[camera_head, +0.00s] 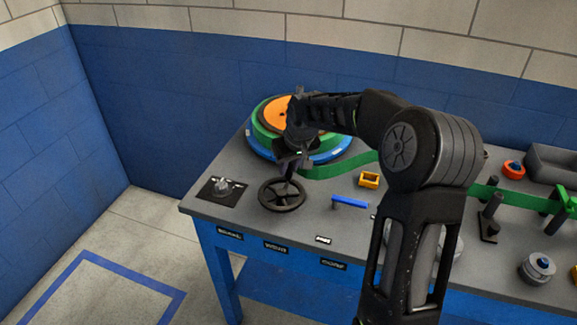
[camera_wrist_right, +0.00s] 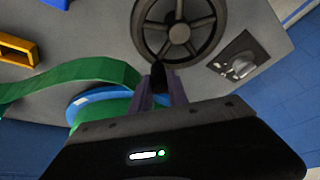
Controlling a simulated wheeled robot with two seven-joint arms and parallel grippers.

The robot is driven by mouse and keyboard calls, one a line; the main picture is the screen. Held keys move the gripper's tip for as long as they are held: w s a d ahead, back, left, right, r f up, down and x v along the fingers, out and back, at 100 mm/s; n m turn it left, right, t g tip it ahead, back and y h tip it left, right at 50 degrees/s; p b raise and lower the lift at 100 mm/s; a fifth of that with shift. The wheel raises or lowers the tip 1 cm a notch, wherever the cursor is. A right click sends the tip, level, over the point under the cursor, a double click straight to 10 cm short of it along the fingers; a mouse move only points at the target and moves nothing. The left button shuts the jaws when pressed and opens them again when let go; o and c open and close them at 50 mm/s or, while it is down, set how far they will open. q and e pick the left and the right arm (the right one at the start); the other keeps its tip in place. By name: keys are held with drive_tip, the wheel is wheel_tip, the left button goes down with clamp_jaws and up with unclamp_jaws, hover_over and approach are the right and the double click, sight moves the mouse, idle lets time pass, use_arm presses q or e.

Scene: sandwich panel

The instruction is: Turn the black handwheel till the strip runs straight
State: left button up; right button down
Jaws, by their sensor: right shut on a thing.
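The black handwheel (camera_head: 282,208) is a spoked ring near the front left of the grey table. It also shows in the right wrist view (camera_wrist_right: 180,20). My right gripper (camera_head: 288,178) reaches down to the far side of its rim. In the wrist view its fingers (camera_wrist_right: 160,88) are shut on a small black part at the rim, apparently the wheel's handle. The green strip (camera_head: 342,168) leaves the coil behind the wheel and runs right, partly hidden by my arm. In the wrist view the strip (camera_wrist_right: 80,73) looks curved. My left gripper is not in view.
A stacked orange, green and blue coil (camera_head: 325,153) stands behind the gripper. A dark plate with a grey knob (camera_head: 222,187) lies left of the wheel. The table's front edge is close.

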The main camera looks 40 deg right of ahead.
sight(302, 188)
drive_tip(key=shift+s+d+f+m+g+h+b, duration=0.15)
drive_tip(key=shift+s+m+h+b, duration=0.1)
drive_tip(key=shift+m+b, duration=0.4)
drive_tip(key=shift+s+d+f+m+g+h+b, duration=0.15)
drive_tip(key=shift+s+m+h+b, duration=0.1)
drive_tip(key=shift+m+b, duration=0.35)
drive_tip(key=shift+s+d+m+h+b, duration=0.1)
drive_tip(key=shift+s+m+h+b, duration=0.45)
drive_tip(key=shift+m+b, duration=0.65)
drive_tip(key=m+b, duration=0.1)
drive_tip(key=s+m+g+b, duration=0.1)
drive_tip(key=shift+s+d+r+m+h, duration=0.1)
drive_tip(key=shift+s+m+h, duration=0.15)
drive_tip(key=shift+m, duration=0.1)
drive_tip(key=shift+s+r+m+g+h+b, duration=0.15)
drive_tip(key=shift+s+m+g+b, duration=0.25)
drive_tip(key=shift+m, duration=0.4)
drive_tip(key=shift+s+m+g+h+b, duration=0.2)
drive_tip(key=shift+s+m+b, duration=0.2)
drive_tip(key=shift+m, duration=0.4)
drive_tip(key=c, duration=1.3)
unclamp_jaws()
drive_tip(key=shift+a+r, duration=0.1)
drive_tip(key=shift+a, duration=0.1)
